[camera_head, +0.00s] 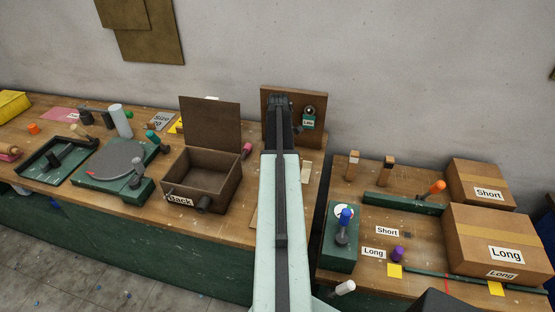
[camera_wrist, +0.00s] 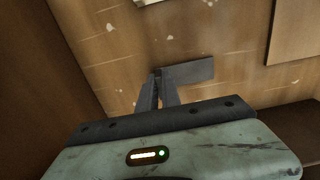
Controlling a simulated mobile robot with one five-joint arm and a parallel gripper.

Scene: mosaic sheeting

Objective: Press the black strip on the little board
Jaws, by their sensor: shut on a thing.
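The little brown board (camera_head: 312,96) stands upright at the back of the left bench, against the wall. A round dark knob and a small green plate with a label (camera_head: 308,122) show on its right side. My arm covers the board's middle and lower left, and I cannot make out a black strip on it. In the wrist view my gripper (camera_wrist: 160,82) is shut on a dark grey bar (camera_wrist: 192,71), which sticks out to the right of the fingertips over a worn wooden surface (camera_wrist: 115,60). The fingertips are hidden behind my arm in the head view.
An open brown box (camera_head: 226,182) labelled "Back" stands left of my arm. A grey turntable (camera_head: 108,160) is farther left. On the right bench are a green base with a blue-topped lever (camera_head: 341,250) and cardboard boxes (camera_head: 497,238). A gap separates the benches.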

